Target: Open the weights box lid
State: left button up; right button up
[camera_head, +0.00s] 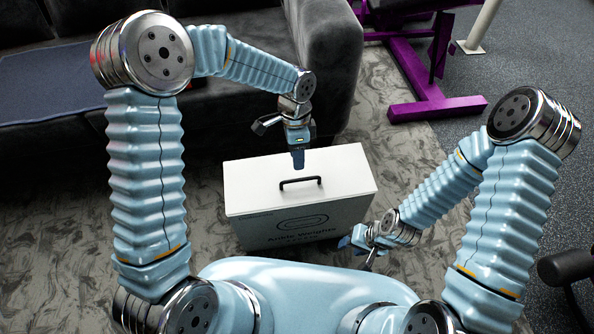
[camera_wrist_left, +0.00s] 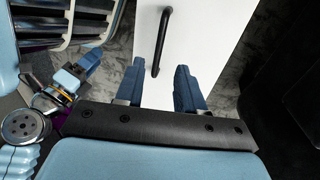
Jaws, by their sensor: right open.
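The white weights box (camera_head: 300,222) stands on the carpet, with "Ankle Weights" printed on its front. Its lid (camera_head: 338,172) is shut and carries a black handle (camera_head: 301,181). My left gripper (camera_head: 298,164) is above the lid, near its back edge. In the left wrist view the left gripper's fingers (camera_wrist_left: 158,85) are apart with nothing between them. The handle (camera_wrist_left: 161,42) lies beyond the fingertips in that view. My right gripper (camera_head: 352,245) is low by the box's front right corner. It also shows at the left of the wrist view (camera_wrist_left: 78,72), open and apart from the lid.
A dark grey sofa (camera_head: 330,55) stands close behind the box. A purple-framed bench (camera_head: 425,95) is at the back right. A black padded item (camera_head: 566,266) is at the right edge. Patterned carpet (camera_head: 205,195) is free left of the box.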

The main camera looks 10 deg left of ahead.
pick_arm(q)
send_over(298, 184)
notch_tip(298, 184, down, 7)
jog(key=shift+s+r, duration=0.1)
jog(key=shift+c, duration=0.3)
grip_shut()
dwell(1.2)
